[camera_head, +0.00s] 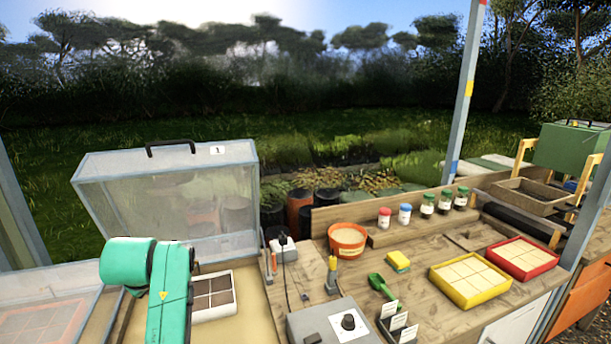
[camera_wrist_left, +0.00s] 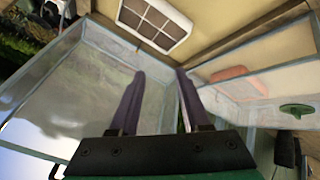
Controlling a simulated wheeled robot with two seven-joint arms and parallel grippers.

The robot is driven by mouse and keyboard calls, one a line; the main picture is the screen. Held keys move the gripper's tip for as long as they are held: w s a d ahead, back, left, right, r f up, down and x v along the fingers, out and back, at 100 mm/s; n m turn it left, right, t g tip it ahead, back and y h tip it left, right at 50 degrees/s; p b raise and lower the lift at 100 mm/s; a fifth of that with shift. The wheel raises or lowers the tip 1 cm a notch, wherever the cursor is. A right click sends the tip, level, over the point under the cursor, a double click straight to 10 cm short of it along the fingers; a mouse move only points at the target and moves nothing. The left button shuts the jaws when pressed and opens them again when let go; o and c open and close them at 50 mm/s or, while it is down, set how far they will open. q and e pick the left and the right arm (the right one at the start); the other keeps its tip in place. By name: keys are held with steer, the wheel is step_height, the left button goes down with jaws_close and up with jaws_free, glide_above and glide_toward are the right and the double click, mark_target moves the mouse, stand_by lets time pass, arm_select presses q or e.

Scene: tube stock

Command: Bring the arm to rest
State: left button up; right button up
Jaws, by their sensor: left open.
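My left arm (camera_head: 170,290), green, comes in from the lower left in the head view, in front of the clear case. My left gripper's fingers do not show clearly there. In the left wrist view my left gripper (camera_wrist_left: 158,88) is open, with two dark fingers apart and nothing between them. A white tray with brown cells (camera_wrist_left: 153,22) lies beyond the fingertips; it also shows in the head view (camera_head: 232,306), partly hidden by my arm. My right arm and gripper are not in view.
A raised clear lid (camera_head: 235,190) with a black handle and label 1 stands behind my arm. Another clear cover (camera_head: 45,308) is at lower left. A grey control box (camera_head: 328,325), an orange pot (camera_head: 347,240), a yellow tray (camera_head: 470,281) and a red tray (camera_head: 522,259) stand right.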

arm_select(q)
steer(key=s+d+f+m+g+h, duration=0.1)
steer(key=s+d+f+m+g, duration=0.15)
steer(key=s+f+m, duration=0.75)
steer(key=s+d+f+m+g+h, duration=0.1)
steer(key=s+d+f+m, duration=0.15)
steer(key=s+f, duration=0.4)
steer(key=s+d+f+m+h, duration=0.1)
steer(key=s+d+f, duration=0.3)
steer(key=s, duration=0.5)
step_height(320, 180, down, 25)
steer(key=s+g+b, duration=0.2)
steer(key=b, duration=0.1)
steer(key=s+a+f+b, duration=0.1)
steer(key=s+f, duration=0.7)
steer(key=f, duration=0.1)
steer(key=s+a+f+b, duration=0.1)
steer(key=s+a+f, duration=0.1)
steer(key=s+f, duration=0.6)
steer(key=shift+s+a+f+m+g, duration=0.25)
steer(key=shift+s+f+m+g, duration=0.1)
steer(key=shift+f+g, duration=0.1)
